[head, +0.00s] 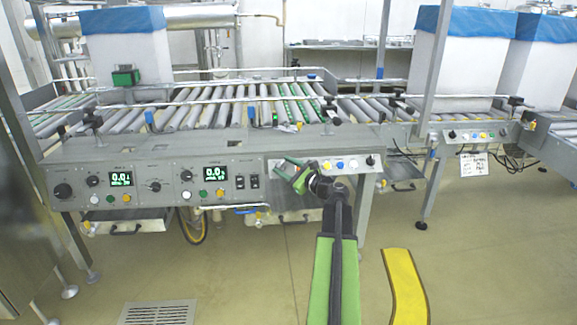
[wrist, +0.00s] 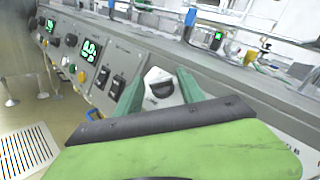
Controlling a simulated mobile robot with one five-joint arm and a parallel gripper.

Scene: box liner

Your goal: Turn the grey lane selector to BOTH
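The grey lane selector (wrist: 161,90) is a dark grey knob on a white plate (wrist: 156,74) on the front panel. In the wrist view its bar lies roughly crosswise. Its plate markings are too small to read. My gripper (wrist: 158,86) is open, with one green finger to the left of the selector and one to the right. Gaps show between the fingers and the knob; I cannot tell how deep the fingertips reach. In the head view my gripper (head: 284,170) is at the panel's right part and hides the selector.
The grey control panel (head: 150,165) carries displays, knobs, buttons and black rocker switches (head: 247,182). Blue, white and yellow buttons (head: 340,164) sit just right of my gripper. A roller conveyor (head: 230,108) with lined boxes (head: 125,50) is above. The floor in front has a yellow strip (head: 404,285).

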